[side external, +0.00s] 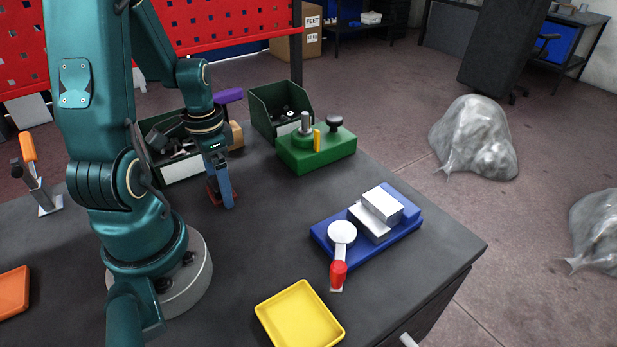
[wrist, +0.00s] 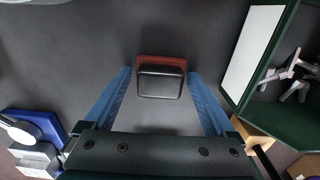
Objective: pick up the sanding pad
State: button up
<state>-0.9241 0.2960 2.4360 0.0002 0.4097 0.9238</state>
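The sanding pad (wrist: 161,82) has a black block top and a reddish-brown base. In the wrist view it lies on the dark table between my fingertips, slightly nearer the right finger. My gripper (wrist: 159,76) has two blue fingers, spread apart with gaps on both sides of the pad, so it is open. In the side external view my gripper (side external: 227,203) points down close to the table, and only part of the pad's red edge (side external: 212,194) shows beside the fingers. Whether the fingertips touch the table cannot be told.
A dark green bin (side external: 184,168) with metal parts stands close behind my gripper; another green bin (side external: 266,117) is farther back. A green fixture (side external: 318,157), a blue vise base (side external: 398,233) and a yellow tray (side external: 300,318) stand to the right. The table between is clear.

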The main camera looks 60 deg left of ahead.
jog(key=c, duration=0.9)
jog(key=shift+r, duration=0.15)
jog(key=shift+c, duration=0.2)
notch_tip(320, 180, up, 10)
jog(key=shift+f, duration=0.1)
jog(key=o, duration=0.7)
jog(key=c, duration=0.5)
jog(key=shift+c, duration=0.2)
